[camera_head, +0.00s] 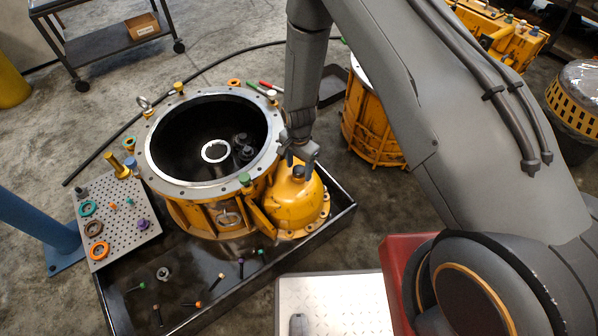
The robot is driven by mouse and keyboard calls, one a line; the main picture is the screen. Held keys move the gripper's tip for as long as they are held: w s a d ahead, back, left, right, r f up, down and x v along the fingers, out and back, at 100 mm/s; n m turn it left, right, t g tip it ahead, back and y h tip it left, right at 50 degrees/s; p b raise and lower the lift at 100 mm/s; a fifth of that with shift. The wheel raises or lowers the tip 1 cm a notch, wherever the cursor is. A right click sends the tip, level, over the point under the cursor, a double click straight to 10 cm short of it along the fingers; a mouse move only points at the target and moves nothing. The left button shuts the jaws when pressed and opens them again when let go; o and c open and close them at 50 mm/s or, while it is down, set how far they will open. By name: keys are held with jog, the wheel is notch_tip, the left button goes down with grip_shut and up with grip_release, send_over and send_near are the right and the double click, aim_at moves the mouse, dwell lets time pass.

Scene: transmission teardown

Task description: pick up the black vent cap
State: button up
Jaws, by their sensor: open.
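The black vent cap (299,172) shows as a small dark knob on top of the yellow domed housing (290,203). My gripper (299,163) points down over the dome, with its fingers parted on either side of the cap in this view. I cannot tell whether the fingers touch the cap or are still a little above it. Part of the cap's upper side is close behind the gripper.
The large yellow transmission casing (180,190) with an open round top stands left of the dome. Both sit in a black tray (345,215) with loose bolts at its front. A perforated plate (110,245) holds coloured rings and caps. Another yellow housing (365,130) stands behind.

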jog(key=c, duration=1.2)
jog(key=shift+r, duration=0.1)
